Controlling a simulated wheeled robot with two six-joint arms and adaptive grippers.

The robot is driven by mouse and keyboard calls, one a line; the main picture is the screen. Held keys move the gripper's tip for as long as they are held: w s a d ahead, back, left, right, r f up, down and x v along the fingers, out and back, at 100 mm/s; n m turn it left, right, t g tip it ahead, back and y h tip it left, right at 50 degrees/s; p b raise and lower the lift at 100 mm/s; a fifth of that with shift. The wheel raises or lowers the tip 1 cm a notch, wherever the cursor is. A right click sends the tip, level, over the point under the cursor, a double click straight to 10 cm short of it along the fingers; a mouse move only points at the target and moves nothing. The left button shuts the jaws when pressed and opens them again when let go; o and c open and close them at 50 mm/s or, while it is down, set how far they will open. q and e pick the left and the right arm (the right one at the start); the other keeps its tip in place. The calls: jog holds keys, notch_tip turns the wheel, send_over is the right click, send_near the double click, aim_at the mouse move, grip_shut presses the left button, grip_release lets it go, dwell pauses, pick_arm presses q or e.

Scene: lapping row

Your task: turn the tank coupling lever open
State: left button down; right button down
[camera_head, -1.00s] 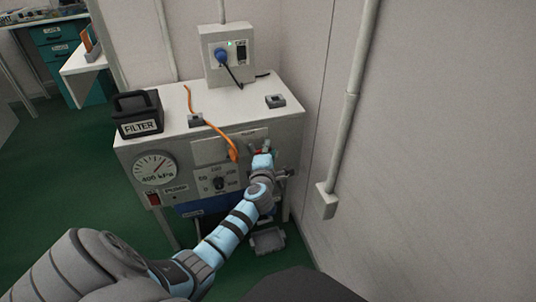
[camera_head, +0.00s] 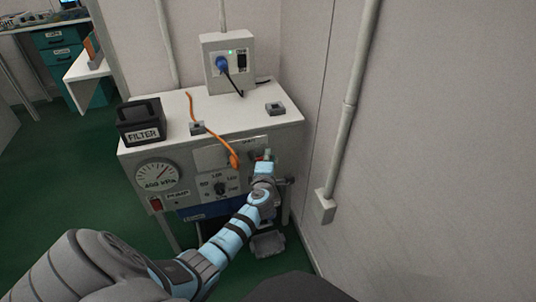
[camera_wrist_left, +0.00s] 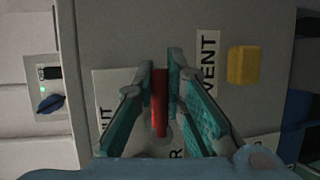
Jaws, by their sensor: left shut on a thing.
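A red lever (camera_wrist_left: 160,104) sticks out of the grey machine front between printed labels, one of them reading VENT (camera_wrist_left: 208,62). My left gripper (camera_wrist_left: 160,72) has its two teal fingers on either side of the lever and is shut on it. In the head view my left gripper (camera_head: 264,163) is at the right part of the front panel, and it hides most of the lever. I cannot tell which label belongs to the lever, as the fingers cover some lettering. My right gripper is not in view.
A yellow block (camera_wrist_left: 242,65) sits beside the VENT label. The pump cabinet (camera_head: 180,150) carries a gauge (camera_head: 157,175), a black FILTER box (camera_head: 141,122) and an orange hose (camera_head: 213,131). A wall with a conduit (camera_head: 347,120) stands close on the right. Green floor is free at left.

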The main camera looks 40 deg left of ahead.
pick_arm(q)
jog(key=c, duration=1.9)
grip_release()
jog(key=shift+f, duration=0.1)
jog(key=v, duration=1.2)
